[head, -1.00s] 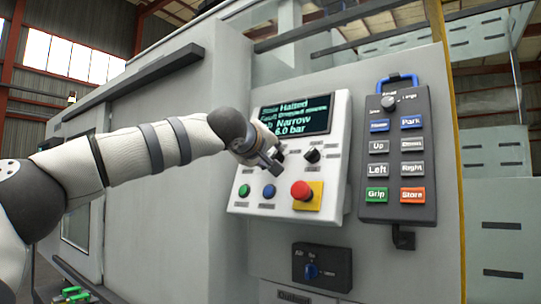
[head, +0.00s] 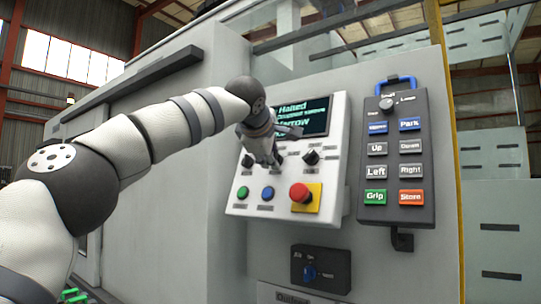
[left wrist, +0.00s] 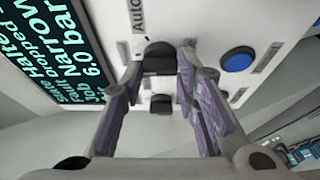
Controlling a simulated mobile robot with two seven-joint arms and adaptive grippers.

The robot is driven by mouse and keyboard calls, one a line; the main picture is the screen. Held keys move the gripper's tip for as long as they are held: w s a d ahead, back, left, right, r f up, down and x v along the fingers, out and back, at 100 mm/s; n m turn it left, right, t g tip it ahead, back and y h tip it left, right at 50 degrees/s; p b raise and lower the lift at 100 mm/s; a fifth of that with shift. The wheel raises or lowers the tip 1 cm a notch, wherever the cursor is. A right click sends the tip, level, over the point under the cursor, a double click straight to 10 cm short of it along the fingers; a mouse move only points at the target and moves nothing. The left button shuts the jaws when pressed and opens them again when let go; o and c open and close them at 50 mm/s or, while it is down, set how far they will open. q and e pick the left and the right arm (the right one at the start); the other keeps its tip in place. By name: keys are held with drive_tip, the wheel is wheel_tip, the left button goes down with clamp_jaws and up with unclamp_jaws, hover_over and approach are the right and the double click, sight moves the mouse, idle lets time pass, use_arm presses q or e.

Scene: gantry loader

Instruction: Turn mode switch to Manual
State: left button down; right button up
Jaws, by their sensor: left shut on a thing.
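My left gripper (head: 275,160) is at the white control panel, over the middle of its row of black knobs. In the left wrist view the fingers (left wrist: 158,72) are shut on a black knob (left wrist: 160,55), which I take to be the mode switch. An "Auto" label (left wrist: 139,18) stands beside this knob. Which way the knob points is hard to tell. In the head view the gripper covers most of it. My right gripper is not in view.
The panel (head: 335,150) carries a screen (head: 305,120), other black knobs (head: 311,157), a green button (head: 243,192), a blue button (head: 268,193) and a red stop button (head: 300,193). A dark pendant (head: 396,160) hangs to the right. A lower switch box (head: 321,268) sits below.

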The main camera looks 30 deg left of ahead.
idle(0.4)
use_arm(q)
drive_tip(key=c, duration=1.2)
unclamp_jaws()
drive_tip(key=shift+c, duration=0.2)
drive_tip(key=v, duration=1.2)
